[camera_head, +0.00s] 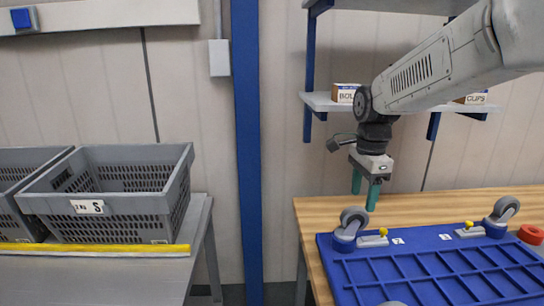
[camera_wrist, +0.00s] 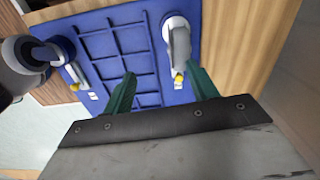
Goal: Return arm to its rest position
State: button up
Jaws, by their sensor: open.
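My gripper (camera_head: 366,192) hangs from my arm at the right of the head view, fingers pointing down. Its two green fingers are apart with nothing between them. It is above the back left part of the wooden table (camera_head: 410,206), behind the blue board (camera_head: 440,276). In the wrist view my gripper (camera_wrist: 160,88) shows its fingers spread, with the blue board (camera_wrist: 112,45) beyond them. My arm reaches in from the upper right of the head view.
Casters (camera_head: 350,226) and yellow-knobbed clamps (camera_head: 374,239) sit on the board. A red ring (camera_head: 531,234) lies at the right. A shelf (camera_head: 345,103) with small boxes (camera_head: 345,92) is behind my arm. Grey crates (camera_head: 120,222) stand on a grey table (camera_head: 202,220) at the left, beyond a gap.

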jog(key=s+d+n+t, duration=0.1)
jog(key=s+n, duration=1.6)
jog(key=s, duration=1.2)
jog(key=shift+s+d, duration=0.15)
jog(key=shift+d, duration=0.15)
